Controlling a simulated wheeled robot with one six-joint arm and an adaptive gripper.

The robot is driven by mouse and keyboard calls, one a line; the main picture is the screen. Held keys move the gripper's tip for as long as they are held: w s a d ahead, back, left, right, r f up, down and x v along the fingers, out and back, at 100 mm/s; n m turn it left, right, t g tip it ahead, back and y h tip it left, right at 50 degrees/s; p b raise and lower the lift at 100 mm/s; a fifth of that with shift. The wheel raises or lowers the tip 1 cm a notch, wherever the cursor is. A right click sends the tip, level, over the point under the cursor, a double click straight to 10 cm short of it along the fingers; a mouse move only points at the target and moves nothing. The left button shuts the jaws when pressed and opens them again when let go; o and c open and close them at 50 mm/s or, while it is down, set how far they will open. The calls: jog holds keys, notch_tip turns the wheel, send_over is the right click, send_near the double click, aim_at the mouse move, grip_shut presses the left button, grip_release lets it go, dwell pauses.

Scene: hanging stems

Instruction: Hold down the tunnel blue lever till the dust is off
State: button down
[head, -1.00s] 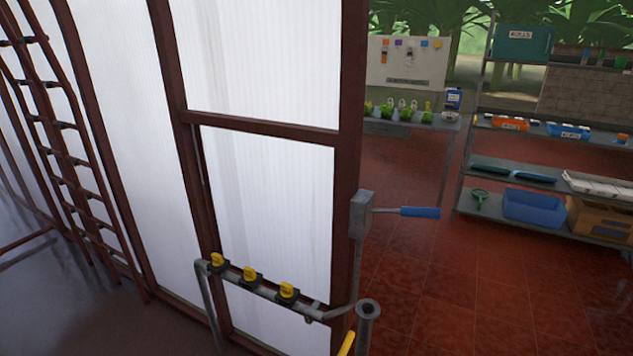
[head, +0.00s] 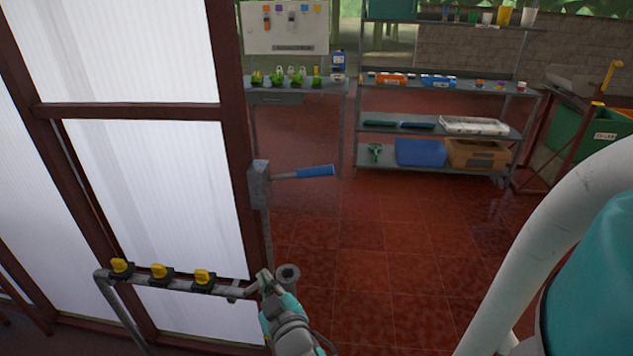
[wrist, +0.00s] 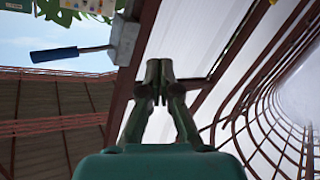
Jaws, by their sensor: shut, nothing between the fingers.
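The blue lever (head: 315,172) sticks out to the right from a grey box (head: 260,184) on a dark red post. It is close to level, with its blue grip tilted slightly up. My gripper (head: 266,280) is below the box in the head view, apart from the lever. In the wrist view my gripper's fingers (wrist: 159,72) are closed together with nothing between them. The blue lever (wrist: 54,54) shows there to the left of the fingertips, clear of them. I cannot make out any dust.
A grey pipe with yellow-handled valves (head: 161,275) runs low along the translucent wall, close to my gripper. An open pipe end (head: 288,272) stands beside the gripper. Shelves (head: 445,90) and a bench stand at the back. The red tiled floor (head: 370,235) is clear.

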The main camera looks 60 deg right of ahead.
jog(key=d+r+m+g+h, duration=0.3)
jog(key=d+r+m, duration=0.1)
jog(key=d+r, duration=0.3)
jog(key=s+d+r+m+g+h, duration=0.1)
jog(key=d+r+m+g+h, duration=0.2)
jog(key=d+r, duration=0.4)
notch_tip(320, 180, up, 5)
jog(key=shift+s+f+m+g, duration=0.15)
jog(key=shift+s+m+g, duration=0.2)
jog(key=shift+m, duration=0.55)
jog(key=shift+w, duration=0.15)
send_over(301, 173)
jog(key=s, duration=0.4)
jog(key=shift+s+f, duration=0.2)
jog(key=shift+f, duration=1.95)
